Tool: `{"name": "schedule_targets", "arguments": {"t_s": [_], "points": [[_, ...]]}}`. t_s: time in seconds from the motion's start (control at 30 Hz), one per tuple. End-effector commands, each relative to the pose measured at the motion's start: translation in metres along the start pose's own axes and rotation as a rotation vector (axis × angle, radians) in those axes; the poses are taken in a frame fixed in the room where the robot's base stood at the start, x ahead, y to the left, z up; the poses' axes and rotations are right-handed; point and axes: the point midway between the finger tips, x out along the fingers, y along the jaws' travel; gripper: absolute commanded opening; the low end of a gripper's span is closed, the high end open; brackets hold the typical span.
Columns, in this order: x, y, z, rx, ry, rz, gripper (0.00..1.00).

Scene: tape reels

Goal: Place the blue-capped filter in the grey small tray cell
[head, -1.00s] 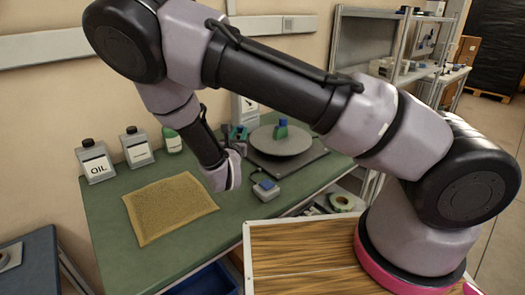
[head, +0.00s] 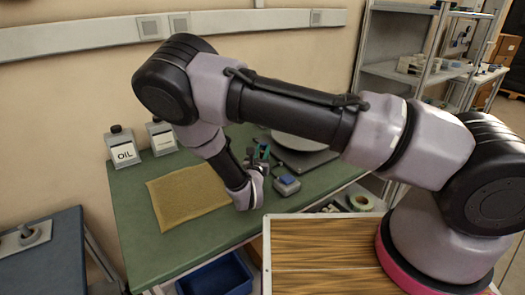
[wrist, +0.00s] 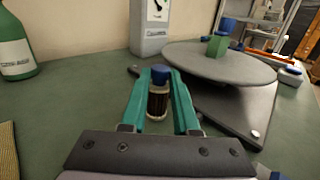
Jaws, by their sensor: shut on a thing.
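My gripper (wrist: 160,103) has teal fingers on either side of the blue-capped filter (wrist: 158,100), a dark ribbed cylinder with pale bands and a blue top. The fingers are shut on it and it stands upright between them, above or on the green bench; I cannot tell if its base touches. In the head view my gripper (head: 262,155) is beside the round grey turntable, mostly covered by my wrist. A small grey box with a blue top (head: 286,185) lies close to its right. I cannot pick out a grey small tray cell.
A round grey turntable (wrist: 220,65) carries a green block with a blue top (wrist: 218,42). A grey canister (wrist: 150,28) and green bottle (wrist: 14,45) stand behind. A tan mat (head: 188,200) lies left. The bench front (head: 190,250) is clear.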

Motion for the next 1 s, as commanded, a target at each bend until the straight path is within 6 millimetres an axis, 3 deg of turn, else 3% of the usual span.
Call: {"name": "schedule_targets", "arguments": {"t_s": [0.07, 0.1, 0.13, 0.17, 0.57, 1.0], "points": [[0.0, 0.0, -0.003, -0.001, 0.0, 0.0, 0.0], [0.0, 0.0, -0.002, -0.001, 0.0, 0.0, 0.44], [0.0, 0.0, -0.002, -0.001, 0.0, 0.0, 0.56], [0.0, 0.0, -0.002, 0.0, 0.0, 0.0, 0.59], [-0.004, 0.001, 0.001, -0.001, 0.001, 0.002, 0.59], [-0.091, 0.001, 0.001, -0.002, 0.002, 0.005, 0.59]]}}
